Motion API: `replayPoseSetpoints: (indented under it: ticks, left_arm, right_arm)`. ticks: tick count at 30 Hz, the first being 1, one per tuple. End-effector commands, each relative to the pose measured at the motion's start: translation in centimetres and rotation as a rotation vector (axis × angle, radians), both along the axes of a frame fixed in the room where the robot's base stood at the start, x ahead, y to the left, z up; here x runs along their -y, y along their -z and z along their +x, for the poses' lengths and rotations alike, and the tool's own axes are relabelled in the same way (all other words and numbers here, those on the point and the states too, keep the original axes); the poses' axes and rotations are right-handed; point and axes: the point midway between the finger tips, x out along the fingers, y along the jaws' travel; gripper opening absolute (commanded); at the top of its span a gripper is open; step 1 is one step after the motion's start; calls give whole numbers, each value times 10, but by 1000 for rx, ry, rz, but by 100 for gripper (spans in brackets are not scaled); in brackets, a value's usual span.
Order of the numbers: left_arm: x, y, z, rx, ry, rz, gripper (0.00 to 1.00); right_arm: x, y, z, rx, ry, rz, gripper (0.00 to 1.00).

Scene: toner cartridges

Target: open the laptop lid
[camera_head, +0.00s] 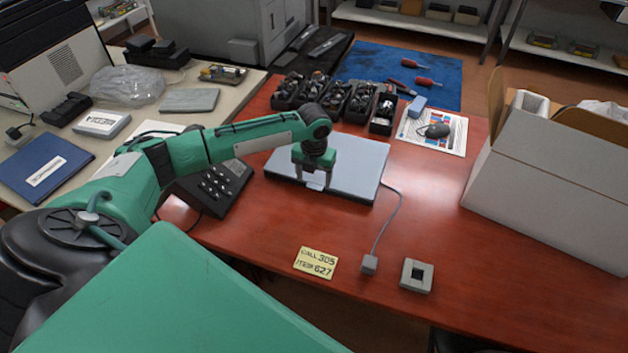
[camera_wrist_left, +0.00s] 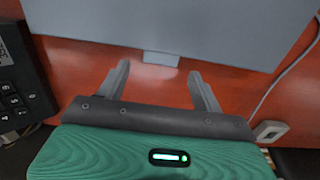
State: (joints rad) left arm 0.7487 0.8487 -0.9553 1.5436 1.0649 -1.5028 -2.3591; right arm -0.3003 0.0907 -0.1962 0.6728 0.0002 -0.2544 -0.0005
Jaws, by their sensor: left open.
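The laptop (camera_head: 352,167) is a flat grey slab lying closed on the red-brown desk. In the left wrist view its pale lid (camera_wrist_left: 170,25) fills the top, with a small lighter tab (camera_wrist_left: 161,58) at the middle of its near edge. My left gripper (camera_head: 315,184) is over the laptop's near edge in the head view. In the left wrist view its two fingers (camera_wrist_left: 160,82) are spread, empty and pointing at that edge on either side of the tab. I cannot tell whether they touch the laptop. My right gripper is not in view.
A black desk phone (camera_head: 213,186) is close on the left. A cable runs from the laptop's right side to a grey plug (camera_head: 369,264). A yellow note (camera_head: 316,263) lies in front. Black parts bins (camera_head: 335,97) stand behind, and a white box (camera_head: 560,185) stands at right.

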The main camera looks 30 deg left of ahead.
Motion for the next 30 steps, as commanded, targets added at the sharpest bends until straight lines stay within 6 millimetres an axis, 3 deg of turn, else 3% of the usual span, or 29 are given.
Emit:
replayPoseSetpoints:
  ticks: [6,16,26,30]
  left_arm:
    - [1,22,0,0,0,-1,67]
    - [0,26,0,1,0,-1,67]
    - [0,26,0,0,0,-1,4]
    - [1,24,0,-2,0,-1,4]
  right_arm:
    - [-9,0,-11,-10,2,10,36]
    - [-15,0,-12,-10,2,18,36]
    - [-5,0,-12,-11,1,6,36]
    - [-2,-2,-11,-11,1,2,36]
